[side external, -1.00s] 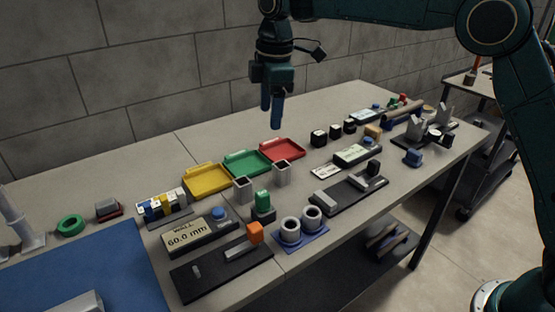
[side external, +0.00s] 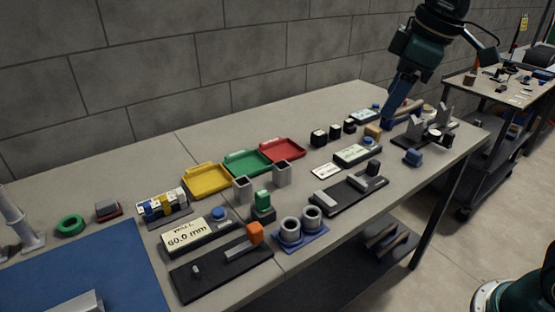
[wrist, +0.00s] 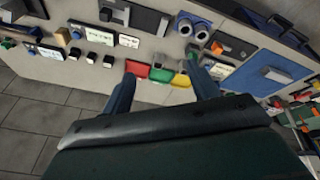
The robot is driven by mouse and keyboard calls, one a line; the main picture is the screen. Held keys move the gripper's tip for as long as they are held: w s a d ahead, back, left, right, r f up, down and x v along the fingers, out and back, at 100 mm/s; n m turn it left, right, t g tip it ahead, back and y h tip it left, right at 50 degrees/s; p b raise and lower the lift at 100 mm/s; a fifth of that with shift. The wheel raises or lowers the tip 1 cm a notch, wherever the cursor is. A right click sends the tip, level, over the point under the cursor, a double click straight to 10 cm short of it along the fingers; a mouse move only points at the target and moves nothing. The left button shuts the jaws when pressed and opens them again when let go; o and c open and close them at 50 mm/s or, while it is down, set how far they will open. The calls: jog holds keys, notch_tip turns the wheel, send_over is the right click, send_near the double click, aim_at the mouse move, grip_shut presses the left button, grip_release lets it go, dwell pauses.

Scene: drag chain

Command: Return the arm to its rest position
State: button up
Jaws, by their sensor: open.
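My gripper (side external: 393,102) is at the upper right in the side view, tilted, with its blue fingers pointing down and left over the far right part of the bench. From this angle its fingers overlap the small parts behind, and I cannot tell the exact gap. In the wrist view my gripper (wrist: 162,88) shows two fingers spread apart with nothing between them. Beyond them lie the red tray (wrist: 137,69), the green tray (wrist: 161,75) and the yellow tray (wrist: 181,80). All three trays look empty.
The bench (side external: 150,170) carries gauges, black fixtures, grey cups and a blue mat (side external: 75,285). Three black blocks (side external: 335,131) stand right of the red tray. A cart (side external: 500,95) stands beyond the bench's right end. A block wall (side external: 200,60) runs behind.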

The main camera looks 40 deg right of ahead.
jog(key=s+d+f+m+t, duration=0.1)
jog(key=s+d+f+m, duration=0.1)
jog(key=s, duration=0.6)
jog(key=s+d+f+m, duration=0.2)
jog(key=s+f+m, duration=0.2)
jog(key=s, duration=0.4)
jog(key=shift+f+t, duration=0.4)
jog(key=shift+f, duration=0.2)
